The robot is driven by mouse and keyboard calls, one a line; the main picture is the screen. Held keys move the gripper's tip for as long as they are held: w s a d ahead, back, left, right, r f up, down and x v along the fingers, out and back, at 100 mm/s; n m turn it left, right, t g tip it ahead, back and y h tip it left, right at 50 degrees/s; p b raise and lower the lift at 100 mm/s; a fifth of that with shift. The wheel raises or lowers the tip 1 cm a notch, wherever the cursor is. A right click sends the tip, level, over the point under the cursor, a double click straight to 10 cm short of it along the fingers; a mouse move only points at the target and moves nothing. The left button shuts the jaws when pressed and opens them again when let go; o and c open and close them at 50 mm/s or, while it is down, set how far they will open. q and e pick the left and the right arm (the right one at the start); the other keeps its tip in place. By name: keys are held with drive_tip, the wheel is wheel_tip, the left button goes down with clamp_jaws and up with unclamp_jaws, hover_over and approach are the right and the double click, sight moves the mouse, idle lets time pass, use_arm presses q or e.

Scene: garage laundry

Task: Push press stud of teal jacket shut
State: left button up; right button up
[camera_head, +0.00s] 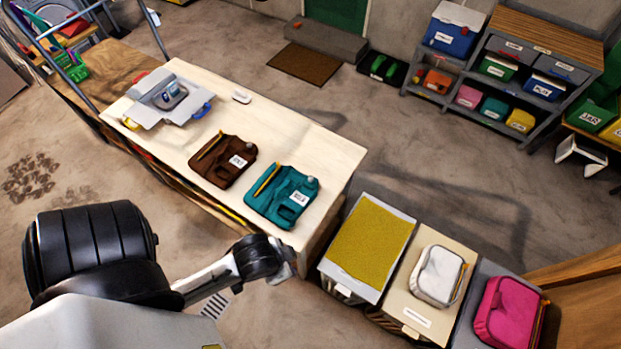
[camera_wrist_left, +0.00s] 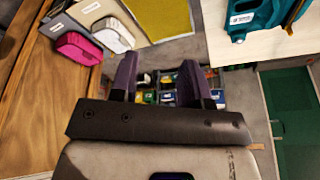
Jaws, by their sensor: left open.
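The teal jacket (camera_head: 283,197) lies folded near the right end of the pale workbench, with a white label and a yellow strip on it. A small grey round piece shows at its upper right corner; I cannot tell whether the press stud is open or shut. Part of the teal jacket (camera_wrist_left: 262,18) also shows at the top right of the left wrist view. My left gripper (camera_wrist_left: 157,76) is open and empty, its two purple fingers apart. In the head view it (camera_head: 285,264) is off the bench's front edge, below the jacket and not touching it. My right gripper is not in view.
A brown jacket (camera_head: 223,161) lies left of the teal one. A grey tray-like stand (camera_head: 170,97) is farther left on the bench. Right of the bench stand units with a yellow top (camera_head: 370,240), a white bundle (camera_head: 437,275) and a pink bundle (camera_head: 507,312).

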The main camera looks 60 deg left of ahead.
use_arm(q)
clamp_jaws()
idle(1.6)
